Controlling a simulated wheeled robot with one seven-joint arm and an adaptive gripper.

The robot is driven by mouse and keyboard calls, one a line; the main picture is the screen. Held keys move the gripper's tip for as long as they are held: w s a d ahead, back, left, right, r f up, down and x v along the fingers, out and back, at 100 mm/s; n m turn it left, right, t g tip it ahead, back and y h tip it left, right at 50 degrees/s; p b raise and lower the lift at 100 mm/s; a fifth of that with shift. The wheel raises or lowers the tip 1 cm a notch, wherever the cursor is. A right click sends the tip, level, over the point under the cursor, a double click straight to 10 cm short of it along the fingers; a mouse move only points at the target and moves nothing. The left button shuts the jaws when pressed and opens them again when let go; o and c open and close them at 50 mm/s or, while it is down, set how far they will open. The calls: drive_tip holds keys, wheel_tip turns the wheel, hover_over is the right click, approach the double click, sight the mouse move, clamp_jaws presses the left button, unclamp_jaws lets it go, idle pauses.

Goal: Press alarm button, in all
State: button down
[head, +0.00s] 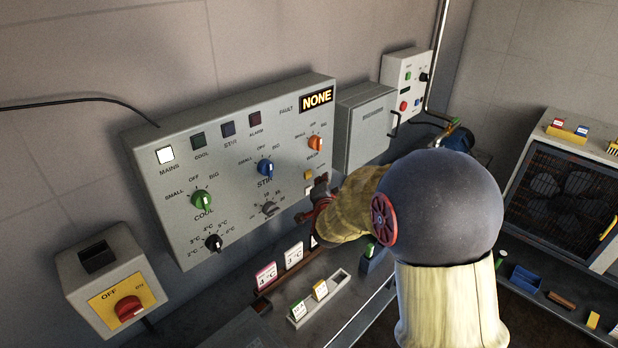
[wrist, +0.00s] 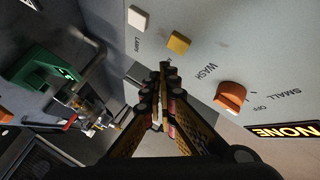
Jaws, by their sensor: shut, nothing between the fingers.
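A grey control panel (head: 238,150) on the wall carries lamps, knobs and a fault display (head: 317,98) reading NONE. The lamp labelled ALARM (head: 254,118) is dark. At the panel's lower right is a small yellow button (head: 308,176), which also shows in the wrist view (wrist: 179,43); I cannot read a label for it. A white button (wrist: 138,16), apparently labelled LAMPS, sits beside it. My gripper (head: 318,190) is shut and empty, in front of the panel's lower right. In the wrist view its fingertips (wrist: 164,70) point close to the yellow button; I cannot tell whether they touch the panel.
An orange WASH knob (wrist: 231,95) is right of the fingers. A grey box (head: 364,128) and a smaller control box (head: 406,84) hang to the panel's right. Cards in holders (head: 293,255) stand on the ledge below. A red switch (head: 128,308) is at lower left.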

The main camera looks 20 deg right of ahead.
drive_tip(key=s, duration=0.1)
drive_tip(key=s+d+b, duration=0.1)
drive_tip(key=s, duration=0.1)
drive_tip(key=shift+s, duration=0.1)
idle(0.8)
